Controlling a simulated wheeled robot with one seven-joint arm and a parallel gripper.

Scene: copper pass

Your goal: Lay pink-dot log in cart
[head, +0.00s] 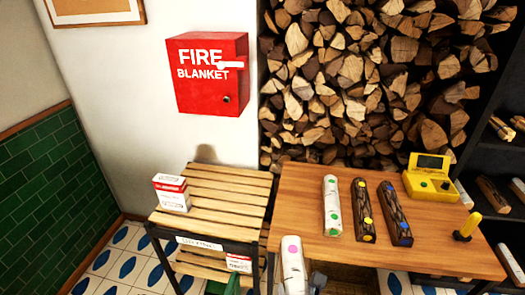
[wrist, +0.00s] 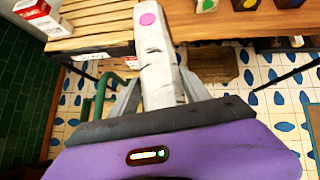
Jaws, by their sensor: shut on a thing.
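The pink-dot log (head: 292,265) is a pale, birch-like log with a pink dot near its upper end. It stands out at the bottom of the head view, in front of the table. My gripper (wrist: 160,98) is shut on this log (wrist: 155,60), with one grey finger on each side of it. In the head view, only a dark bit of my gripper shows beside the log. No cart is plainly seen. A green tubular frame (wrist: 92,105) shows left of the log in the wrist view, and a green piece (head: 228,286) shows low in the head view; I cannot tell whether they are the cart.
A wooden table (head: 300,205) holds the green-dot log (head: 332,205), yellow-dot log (head: 363,210), blue-dot log (head: 395,213) and a yellow device (head: 430,182). A slatted stand (head: 225,190) at left holds a red-and-white box (head: 172,192). Stacked firewood stands behind.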

